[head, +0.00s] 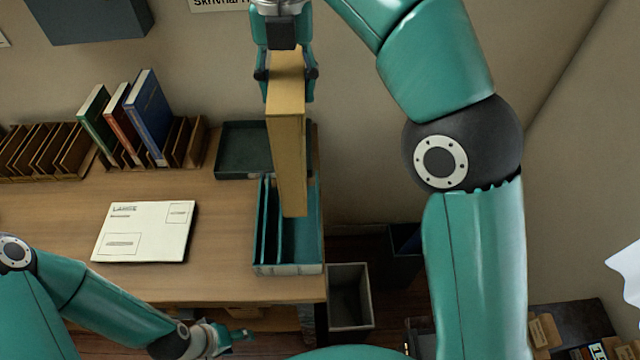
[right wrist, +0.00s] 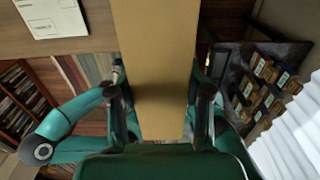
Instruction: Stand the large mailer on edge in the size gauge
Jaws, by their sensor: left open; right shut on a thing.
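My right gripper (head: 287,88) is at the top centre, shut on the upper end of a tan, slab-shaped mailer (head: 287,150). The mailer hangs upright and also fills the middle of the right wrist view (right wrist: 155,70). Its lower end overlaps the wide right compartment of the teal slotted size gauge (head: 290,269); I cannot tell whether it is inside or above it. A white flat piece printed "LARGE" (head: 145,230) lies on the desk, left of the gauge. My left gripper (head: 240,337) is open and empty, low in front of the desk edge.
A dark green tray (head: 240,165) sits behind the gauge. Books (head: 150,110) stand in wooden racks at the back left. A grey bin (head: 350,298) is on the floor, right of the desk (head: 215,275). Bare desk lies around the white piece.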

